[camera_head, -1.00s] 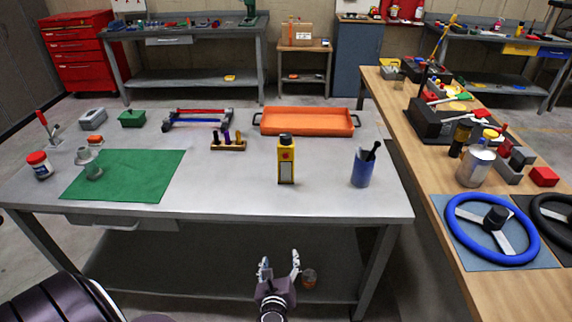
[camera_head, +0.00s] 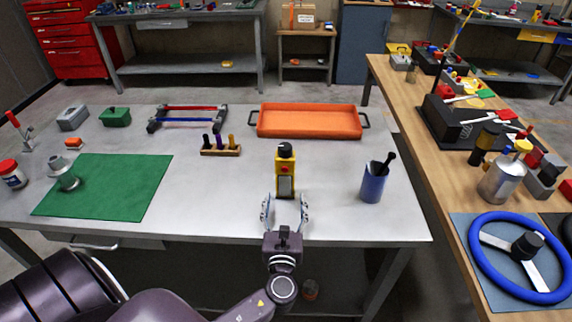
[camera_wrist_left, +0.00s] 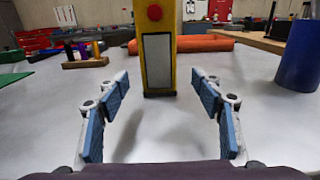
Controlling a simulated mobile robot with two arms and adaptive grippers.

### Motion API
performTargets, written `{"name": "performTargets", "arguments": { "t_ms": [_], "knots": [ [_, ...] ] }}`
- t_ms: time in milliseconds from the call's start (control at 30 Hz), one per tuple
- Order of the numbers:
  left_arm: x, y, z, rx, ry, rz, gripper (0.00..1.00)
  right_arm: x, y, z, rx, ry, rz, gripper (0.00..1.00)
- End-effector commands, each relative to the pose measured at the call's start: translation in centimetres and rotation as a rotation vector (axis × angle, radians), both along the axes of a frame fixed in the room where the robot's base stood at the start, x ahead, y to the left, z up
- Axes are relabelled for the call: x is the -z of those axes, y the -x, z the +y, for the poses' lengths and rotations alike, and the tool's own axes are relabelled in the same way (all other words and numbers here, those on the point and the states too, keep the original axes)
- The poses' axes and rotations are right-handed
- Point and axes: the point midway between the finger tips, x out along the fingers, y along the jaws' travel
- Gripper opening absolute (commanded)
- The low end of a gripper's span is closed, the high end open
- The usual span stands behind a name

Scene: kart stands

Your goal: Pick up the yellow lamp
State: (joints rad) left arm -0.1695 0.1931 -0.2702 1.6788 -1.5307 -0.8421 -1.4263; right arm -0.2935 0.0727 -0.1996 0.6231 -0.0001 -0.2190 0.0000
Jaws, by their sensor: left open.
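The yellow lamp (camera_head: 285,172) stands upright on the grey table (camera_head: 225,205), with a dark top and a pale panel on its front. In the left wrist view the lamp (camera_wrist_left: 157,48) stands straight ahead, its top cut off by the frame. My left gripper (camera_head: 285,212) is open and empty just in front of the lamp, near the table's front edge. In the left wrist view the fingers (camera_wrist_left: 160,112) are spread wide, one on each side of the lamp's line, and do not touch it. My right gripper is not in view.
A blue cup (camera_head: 373,186) with a dark tool stands right of the lamp. A peg block (camera_head: 221,151) and an orange tray (camera_head: 310,121) are behind it. A green mat (camera_head: 105,187) lies left. The table around the lamp is clear.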

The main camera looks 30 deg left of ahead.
Motion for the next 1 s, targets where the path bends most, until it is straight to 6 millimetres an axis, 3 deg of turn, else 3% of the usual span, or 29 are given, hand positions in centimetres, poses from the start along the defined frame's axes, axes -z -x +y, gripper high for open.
{"name": "performTargets", "arguments": {
  "t_ms": [200,500,700,967,1000],
  "knots": [
    [-0.1,-1.7,1.1,-0.001,0.001,-0.001,0.61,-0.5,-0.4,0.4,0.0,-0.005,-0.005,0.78],
    [-0.4,-4.8,3.2,-0.002,-0.001,0.001,0.61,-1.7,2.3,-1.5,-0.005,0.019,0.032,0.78],
    [-0.2,-6.4,4.1,0.0,0.001,0.0,0.61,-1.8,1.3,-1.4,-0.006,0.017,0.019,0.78],
    [-0.1,-6.5,4.2,0.0,0.002,0.001,0.61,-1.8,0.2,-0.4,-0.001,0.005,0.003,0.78],
    [-0.1,-6.5,4.2,0.0,0.002,0.001,0.56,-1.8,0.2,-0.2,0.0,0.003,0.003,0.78]
  ]
}}
